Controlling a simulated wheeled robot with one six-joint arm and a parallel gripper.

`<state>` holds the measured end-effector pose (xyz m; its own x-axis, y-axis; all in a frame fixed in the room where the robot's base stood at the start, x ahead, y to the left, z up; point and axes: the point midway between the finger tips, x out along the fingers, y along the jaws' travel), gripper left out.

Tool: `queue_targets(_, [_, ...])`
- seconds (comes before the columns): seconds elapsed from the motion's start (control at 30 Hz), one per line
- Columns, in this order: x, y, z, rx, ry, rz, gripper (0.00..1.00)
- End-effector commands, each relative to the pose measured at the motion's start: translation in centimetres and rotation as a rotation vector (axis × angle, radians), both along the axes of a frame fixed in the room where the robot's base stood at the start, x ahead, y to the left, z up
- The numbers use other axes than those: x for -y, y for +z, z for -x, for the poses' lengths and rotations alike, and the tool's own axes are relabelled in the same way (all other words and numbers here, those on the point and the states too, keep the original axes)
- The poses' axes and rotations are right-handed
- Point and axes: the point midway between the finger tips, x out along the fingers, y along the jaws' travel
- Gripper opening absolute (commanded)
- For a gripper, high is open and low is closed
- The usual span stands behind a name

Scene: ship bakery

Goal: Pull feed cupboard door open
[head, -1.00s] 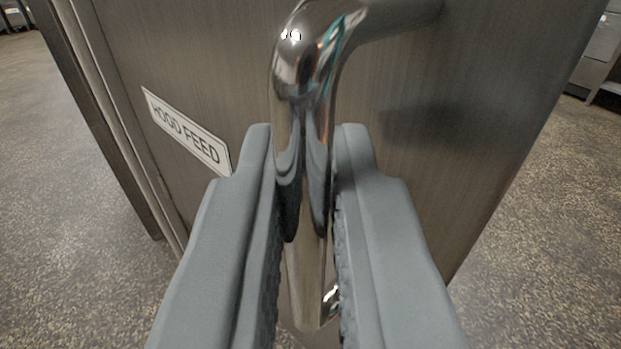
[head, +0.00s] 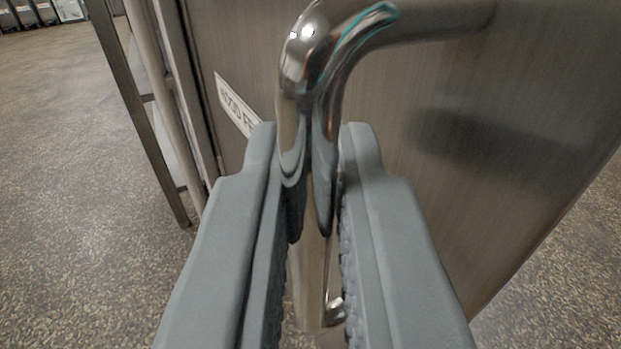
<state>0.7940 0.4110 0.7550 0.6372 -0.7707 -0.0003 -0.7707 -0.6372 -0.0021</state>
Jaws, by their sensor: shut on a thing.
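The cupboard door (head: 440,110) is a brushed dark metal panel filling the middle and right of the head view. A label (head: 236,106) on it is partly hidden behind my gripper; only part of its lettering shows. A shiny chrome bar handle (head: 303,75) stands out from the door, bending back to it at the top. My gripper (head: 312,150) has its two grey fingers on either side of the handle's upright bar and is shut on it. The lower part of the handle shows between the fingers.
A cupboard frame with upright posts (head: 146,110) stands left of the door. Speckled floor (head: 70,170) lies open at the left and at the lower right. Several grey units (head: 40,14) stand far off at the top left.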

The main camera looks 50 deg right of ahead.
Motion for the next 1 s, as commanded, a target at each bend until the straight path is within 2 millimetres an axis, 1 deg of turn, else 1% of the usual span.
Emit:
queue_targets(0.03, [0.1,0.0,0.0,0.001,0.0,0.001,0.13])
queue_targets(0.1, [0.1,0.0,0.0,0.001,-0.001,0.001,0.26])
queue_targets(0.37, [0.0,0.0,0.0,0.0,0.0,0.0,0.26])
queue_targets(0.47, [-0.3,0.0,0.2,0.0,0.001,0.0,0.26])
queue_targets(0.57, [-1.1,0.0,0.8,0.001,0.002,0.001,0.26])
queue_targets(0.67, [-2.3,0.0,1.9,0.001,0.002,0.001,0.26])
queue_targets(1.0, [-7.6,-0.1,6.2,0.001,0.002,0.001,0.26])
